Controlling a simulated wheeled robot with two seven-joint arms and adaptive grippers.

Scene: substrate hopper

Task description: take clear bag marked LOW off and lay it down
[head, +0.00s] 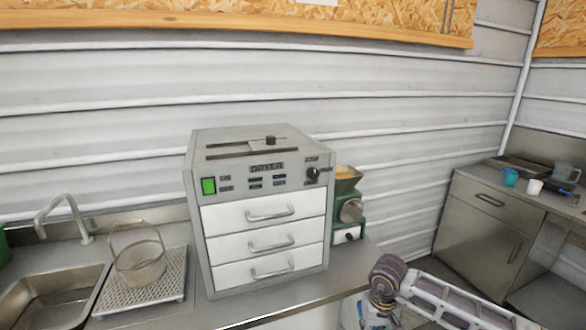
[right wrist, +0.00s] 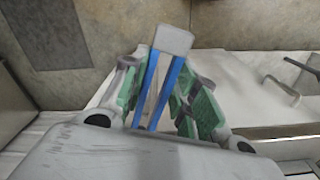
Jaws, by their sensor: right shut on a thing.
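My right gripper (head: 372,312) is low at the bottom of the head view, in front of the counter's right end. In the right wrist view, its green-padded fingers (right wrist: 160,105) are closed around a piece with two blue strips and a pale grey block (right wrist: 173,39) at its far end. A pale, partly see-through patch shows by the gripper at the head view's bottom edge, mostly cut off. I cannot tell whether either is the clear bag; no LOW marking is readable. My left gripper is not in view.
A grey dryer (head: 262,165) with three closed white drawers stands on the counter. A green machine (head: 349,212) with a funnel is beside it. A wire basket (head: 140,262) stands by the sink (head: 50,295) at left. Cups (head: 534,187) stand on the right-hand bench.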

